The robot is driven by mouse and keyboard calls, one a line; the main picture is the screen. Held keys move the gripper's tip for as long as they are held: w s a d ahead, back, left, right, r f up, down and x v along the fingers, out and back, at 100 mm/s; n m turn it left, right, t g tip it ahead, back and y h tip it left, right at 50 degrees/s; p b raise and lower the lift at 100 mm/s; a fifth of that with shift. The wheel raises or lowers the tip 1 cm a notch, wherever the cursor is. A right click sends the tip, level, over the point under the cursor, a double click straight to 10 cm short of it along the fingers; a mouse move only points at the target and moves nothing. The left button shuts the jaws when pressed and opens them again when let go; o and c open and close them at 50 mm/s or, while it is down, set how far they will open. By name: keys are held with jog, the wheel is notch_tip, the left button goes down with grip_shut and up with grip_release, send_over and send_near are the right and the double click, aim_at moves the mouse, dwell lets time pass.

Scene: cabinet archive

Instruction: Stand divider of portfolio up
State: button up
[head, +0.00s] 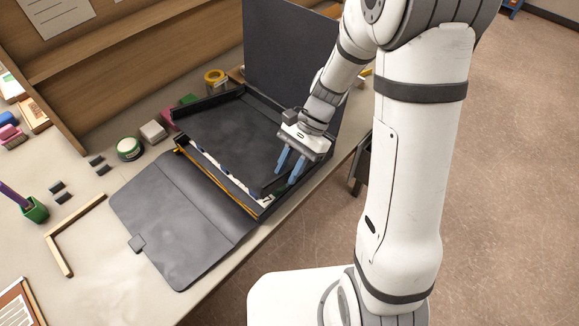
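The dark grey portfolio (178,225) lies open on the desk, its front flap spread toward the lower left and its back cover (290,55) standing up. The divider (225,130), a dark flat panel, lies inside over the contents, and white paper edges with blue tabs show along its front side. My gripper (284,174) points down at the right front corner of the portfolio, close to the divider's right edge. Its two blue fingers are apart with a gap between them. Whether a finger touches the divider I cannot tell. My wrist hides part of the portfolio's right side.
A green-and-white round tin (129,149), a whitish block (153,132) and a yellow tape roll (214,77) stand left of and behind the portfolio. A wooden L-shaped piece (62,245) and a green pen cup (36,210) are at the left. The desk's right edge is close to my gripper.

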notch_tip(320, 180, up, 10)
jog(key=shift+b, duration=0.4)
jog(key=shift+f, duration=0.1)
jog(key=shift+c, duration=0.6)
